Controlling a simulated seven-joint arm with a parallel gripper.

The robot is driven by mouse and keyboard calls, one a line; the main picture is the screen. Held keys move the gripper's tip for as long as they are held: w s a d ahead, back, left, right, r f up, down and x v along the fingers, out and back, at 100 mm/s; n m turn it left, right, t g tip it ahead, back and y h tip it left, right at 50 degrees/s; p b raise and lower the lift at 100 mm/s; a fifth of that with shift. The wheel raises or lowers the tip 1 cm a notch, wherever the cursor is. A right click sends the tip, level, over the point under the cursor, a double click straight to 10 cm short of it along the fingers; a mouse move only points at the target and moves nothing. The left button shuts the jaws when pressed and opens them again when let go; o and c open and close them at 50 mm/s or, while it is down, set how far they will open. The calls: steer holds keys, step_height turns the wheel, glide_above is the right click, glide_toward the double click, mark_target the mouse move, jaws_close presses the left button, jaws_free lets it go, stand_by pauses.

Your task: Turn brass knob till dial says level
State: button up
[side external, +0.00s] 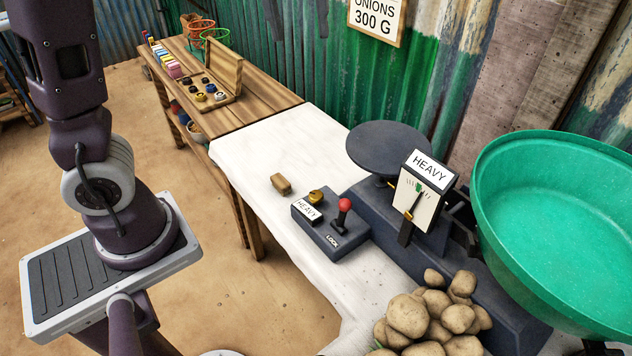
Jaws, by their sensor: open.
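The brass knob (316,196) sits on a dark control box (322,238) on the white table. A small label (307,209) beside the knob reads HEAVY. A red-topped lever (344,205) stands on the same box by the word LOCK. The dial (415,203) is a white upright face on the dark scale, with a green mark near its top and a thin needle. The sign (430,167) above it reads HEAVY. The needle's exact reading is too small to tell. My gripper is out of the picture; only my arm's lower links show at the left.
The scale has an empty-looking dark round plate (388,149) and a large green pan (560,215). Potatoes (432,318) are heaped in front. A small wooden block (281,184) lies near the box. The white table (262,150) is clear behind it. A wooden bench (255,98) holds weights.

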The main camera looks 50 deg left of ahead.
steer(key=n+g+y, duration=0.1)
steer(key=n, duration=0.1)
glide_above(316, 194)
step_height(316, 194, down, 3)
step_height(316, 194, down, 38)
steer(key=shift+f, duration=0.1)
jaws_close()
